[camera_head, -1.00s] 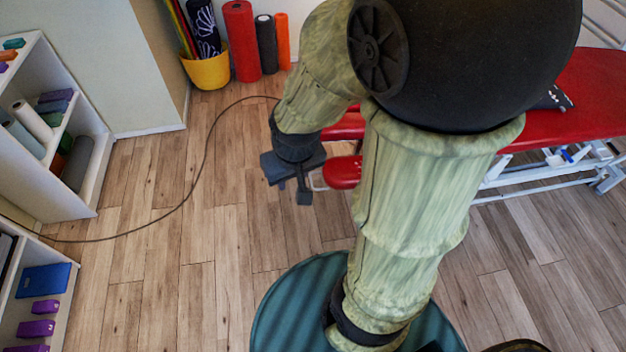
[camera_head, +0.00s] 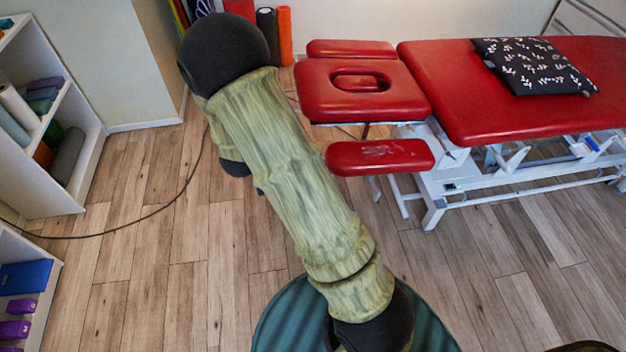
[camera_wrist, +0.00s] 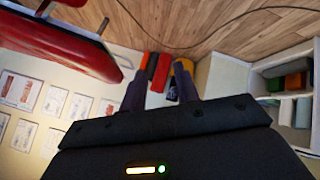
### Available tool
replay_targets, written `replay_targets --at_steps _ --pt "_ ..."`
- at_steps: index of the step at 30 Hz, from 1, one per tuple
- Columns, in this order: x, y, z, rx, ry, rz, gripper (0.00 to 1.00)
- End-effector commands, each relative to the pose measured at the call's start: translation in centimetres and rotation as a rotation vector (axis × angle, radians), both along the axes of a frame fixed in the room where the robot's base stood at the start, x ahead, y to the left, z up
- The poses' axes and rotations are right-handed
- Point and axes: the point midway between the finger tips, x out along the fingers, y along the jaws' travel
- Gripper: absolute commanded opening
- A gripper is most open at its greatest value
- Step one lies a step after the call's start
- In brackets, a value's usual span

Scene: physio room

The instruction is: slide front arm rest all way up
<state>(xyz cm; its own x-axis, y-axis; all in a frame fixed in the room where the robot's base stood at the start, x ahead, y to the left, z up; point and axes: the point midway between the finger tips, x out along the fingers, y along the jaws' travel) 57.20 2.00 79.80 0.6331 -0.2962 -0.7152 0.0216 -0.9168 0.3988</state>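The red front arm rest (camera_head: 380,157) hangs at the near side of the red face cradle (camera_head: 365,90), lower than the cradle and apart from my arm. A matching back arm rest (camera_head: 350,48) shows on the far side. In the wrist view, a red padded part (camera_wrist: 60,40) of the table is at upper left; I cannot tell which part. My gripper (camera_wrist: 158,80) has two dark fingers standing apart with nothing between them. In the head view the gripper is mostly hidden behind my arm, left of the front arm rest.
The red treatment table (camera_head: 450,85) with its white frame (camera_head: 445,205) stands at right, a black patterned pillow (camera_head: 530,65) on it. White shelves (camera_head: 85,165) stand at left. A cable (camera_head: 130,222) crosses the floor. Rolls (camera_head: 284,35) stand at the back wall. Floor before the table is clear.

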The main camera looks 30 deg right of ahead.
Motion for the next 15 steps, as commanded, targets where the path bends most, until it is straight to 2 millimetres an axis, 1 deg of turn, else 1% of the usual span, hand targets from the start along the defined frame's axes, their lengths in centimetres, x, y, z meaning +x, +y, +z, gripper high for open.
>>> replay_targets --at_steps 1,3,5,6,8,9,11,12,15 --pt "0.6 -0.2 -3.9 -0.074 -0.008 -0.004 0.31" --pt "1.3 -0.9 -6.7 -0.185 -0.024 -0.016 0.31" --pt "1.6 -1.4 -9.1 -0.289 -0.032 -0.024 0.31" --pt "1.6 -1.8 -10.7 -0.359 -0.034 -0.033 0.31" --pt "1.5 -2.3 -12.9 -0.471 -0.032 -0.046 0.31" --pt "1.4 -2.6 -14.4 -0.547 -0.027 -0.052 0.31" --pt "0.9 -3.1 -16.5 -0.665 -0.018 -0.067 0.31" --pt "0.5 -3.3 -17.9 -0.746 -0.007 -0.075 0.31" --pt "-0.9 -3.8 -20.8 -0.942 0.026 -0.104 0.31"
